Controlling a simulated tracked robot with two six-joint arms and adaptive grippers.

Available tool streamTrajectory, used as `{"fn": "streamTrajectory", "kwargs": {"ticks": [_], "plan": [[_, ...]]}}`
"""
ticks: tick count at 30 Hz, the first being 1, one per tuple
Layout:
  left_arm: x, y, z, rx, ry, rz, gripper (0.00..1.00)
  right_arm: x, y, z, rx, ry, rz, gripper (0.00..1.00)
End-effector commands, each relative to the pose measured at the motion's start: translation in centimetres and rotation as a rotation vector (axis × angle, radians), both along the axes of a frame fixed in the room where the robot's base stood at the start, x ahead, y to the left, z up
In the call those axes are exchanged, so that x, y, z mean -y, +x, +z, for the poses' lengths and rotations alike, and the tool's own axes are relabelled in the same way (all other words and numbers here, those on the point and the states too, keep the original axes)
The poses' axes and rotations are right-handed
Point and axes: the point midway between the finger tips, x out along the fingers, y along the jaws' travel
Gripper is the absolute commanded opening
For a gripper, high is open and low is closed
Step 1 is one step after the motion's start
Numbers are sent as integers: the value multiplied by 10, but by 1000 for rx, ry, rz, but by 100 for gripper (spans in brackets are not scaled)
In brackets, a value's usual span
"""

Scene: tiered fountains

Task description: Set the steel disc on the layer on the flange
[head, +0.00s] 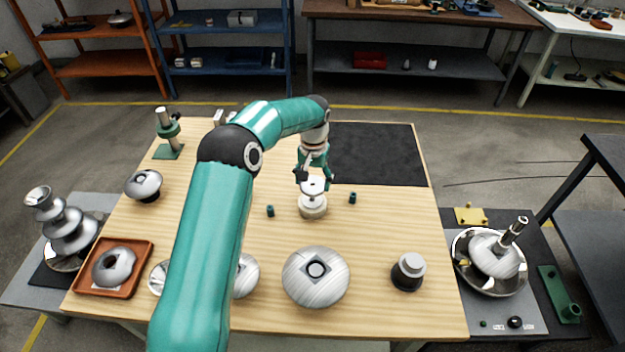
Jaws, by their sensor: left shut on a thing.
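My left gripper (314,179) reaches down over the middle of the wooden table and is shut on a small pale disc (313,188) with a dark centre, which looks like the steel disc. Right under it stands a pale, round, stepped piece (313,209), which seems to be the flange with its layer. The disc is above this piece; whether they touch cannot be told from this angle. The fingers partly hide the disc. My right gripper is not in view.
Two small green pegs (270,211) (352,198) flank the stepped piece. A large steel dome (315,277), a dark-based cylinder (408,272) and an orange tray (146,263) with a steel ring (114,267) stand nearer. A black mat (385,153) lies behind, clear.

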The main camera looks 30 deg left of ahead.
Motion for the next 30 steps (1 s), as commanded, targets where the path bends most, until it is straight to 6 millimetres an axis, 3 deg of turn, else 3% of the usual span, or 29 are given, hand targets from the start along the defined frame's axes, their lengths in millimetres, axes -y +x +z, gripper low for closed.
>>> {"fn": "streamTrajectory", "kwargs": {"ticks": [19, 30], "plan": [[0, 0, -31, 0, 0, 0, 36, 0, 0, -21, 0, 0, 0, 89], [0, 0, -34, 0, 0, 1, 36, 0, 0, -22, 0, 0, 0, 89]]}}
